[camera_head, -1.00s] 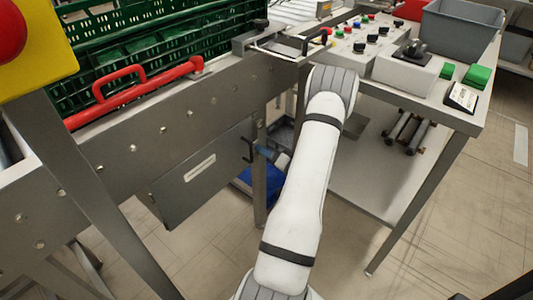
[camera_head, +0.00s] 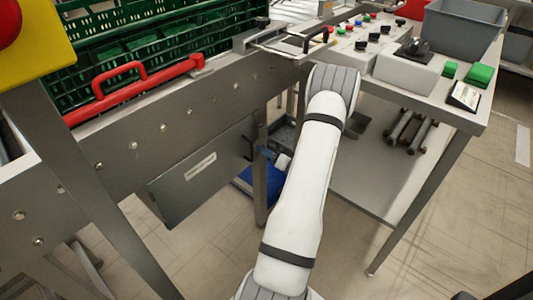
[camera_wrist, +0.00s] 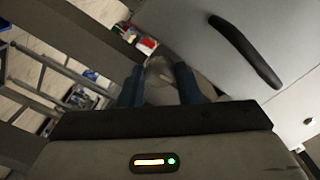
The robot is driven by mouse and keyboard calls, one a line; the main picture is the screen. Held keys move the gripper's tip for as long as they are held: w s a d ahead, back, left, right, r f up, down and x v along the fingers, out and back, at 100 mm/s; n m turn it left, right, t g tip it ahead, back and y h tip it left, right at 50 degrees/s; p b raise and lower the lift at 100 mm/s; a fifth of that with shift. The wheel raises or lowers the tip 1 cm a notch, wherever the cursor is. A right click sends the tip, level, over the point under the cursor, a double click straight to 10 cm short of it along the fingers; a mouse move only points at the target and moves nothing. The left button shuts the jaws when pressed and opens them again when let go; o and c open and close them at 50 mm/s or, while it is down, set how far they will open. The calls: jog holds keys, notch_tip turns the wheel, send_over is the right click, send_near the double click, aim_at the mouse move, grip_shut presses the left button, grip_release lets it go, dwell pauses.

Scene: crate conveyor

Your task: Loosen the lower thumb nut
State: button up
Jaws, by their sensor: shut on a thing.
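In the wrist view, a round, dull metallic thumb nut (camera_wrist: 159,70) sits between the two blue fingers of my gripper (camera_wrist: 159,80). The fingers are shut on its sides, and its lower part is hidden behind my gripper. The nut lies beside a grey panel (camera_wrist: 200,30) with a long black handle (camera_wrist: 245,50). In the head view, the panel (camera_head: 195,180) hangs below the conveyor frame. A second thumb nut is not clearly visible.
A green crate (camera_head: 150,50) stands on the conveyor behind a red-handled bar (camera_head: 135,90). A control table (camera_head: 400,95) with buttons and a grey bin (camera_head: 465,28) stands to the right. A metal leg (camera_head: 261,190) and a blue item (camera_head: 243,178) are close to my gripper.

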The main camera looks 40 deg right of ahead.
jog(key=shift+f+n+b, duration=0.15)
jog(key=shift+n+b, duration=5.4)
jog(key=shift+n, duration=2.55)
jog(key=o, duration=1)
jog(key=shift+c, duration=0.2)
